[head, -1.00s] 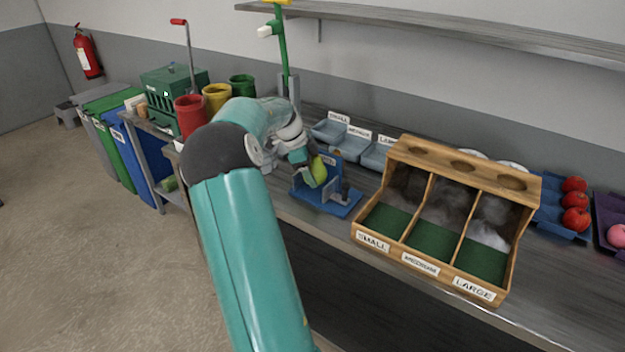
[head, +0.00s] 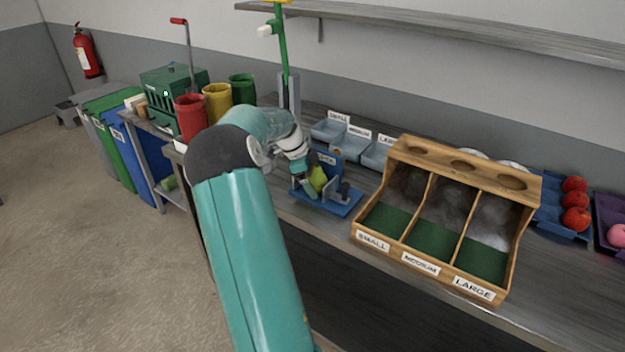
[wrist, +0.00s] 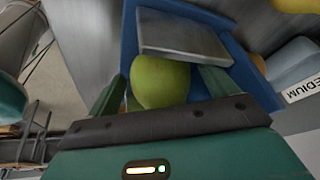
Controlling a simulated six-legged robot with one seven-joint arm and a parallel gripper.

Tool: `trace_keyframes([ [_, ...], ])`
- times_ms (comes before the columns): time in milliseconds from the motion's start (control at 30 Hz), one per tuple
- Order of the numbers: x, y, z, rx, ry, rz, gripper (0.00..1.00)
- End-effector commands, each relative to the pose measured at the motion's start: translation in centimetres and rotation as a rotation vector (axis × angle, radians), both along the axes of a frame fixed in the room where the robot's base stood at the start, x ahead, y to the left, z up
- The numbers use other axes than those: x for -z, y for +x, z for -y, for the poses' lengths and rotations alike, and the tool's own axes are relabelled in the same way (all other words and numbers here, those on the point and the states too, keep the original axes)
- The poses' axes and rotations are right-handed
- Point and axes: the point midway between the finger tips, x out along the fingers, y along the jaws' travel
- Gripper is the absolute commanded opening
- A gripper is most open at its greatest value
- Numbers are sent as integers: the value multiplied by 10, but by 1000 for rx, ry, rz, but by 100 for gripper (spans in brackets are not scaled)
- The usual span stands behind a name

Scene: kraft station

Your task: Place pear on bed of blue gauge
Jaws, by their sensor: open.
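The green pear (head: 317,178) is on the blue gauge (head: 340,207) on the bench, beside the gauge's upright block. In the wrist view the pear (wrist: 160,82) lies between my gripper's two fingers, with a grey metal plate of the gauge just beyond it. The blue gauge frame (wrist: 128,45) surrounds that plate. My gripper (head: 308,186) is at the gauge, and in the wrist view its fingers (wrist: 165,92) stand apart on both sides of the pear. The pear's underside and its contact with the bed are hidden.
A wooden sorter (head: 428,262) with small, medium and large compartments stands right of the gauge. Grey labelled trays (head: 350,142) are behind it. A blue tray of red fruit (head: 552,222) is at right. Red, yellow and green cups stand at left.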

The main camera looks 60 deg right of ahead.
Motion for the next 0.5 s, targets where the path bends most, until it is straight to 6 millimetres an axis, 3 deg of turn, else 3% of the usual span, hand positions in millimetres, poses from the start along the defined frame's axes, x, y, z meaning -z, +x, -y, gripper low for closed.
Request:
trace_keyframes([
  [167,-17,6,-3,-2,-3,2,85],
  [500,-82,29,-18,-2,-3,2,85],
])
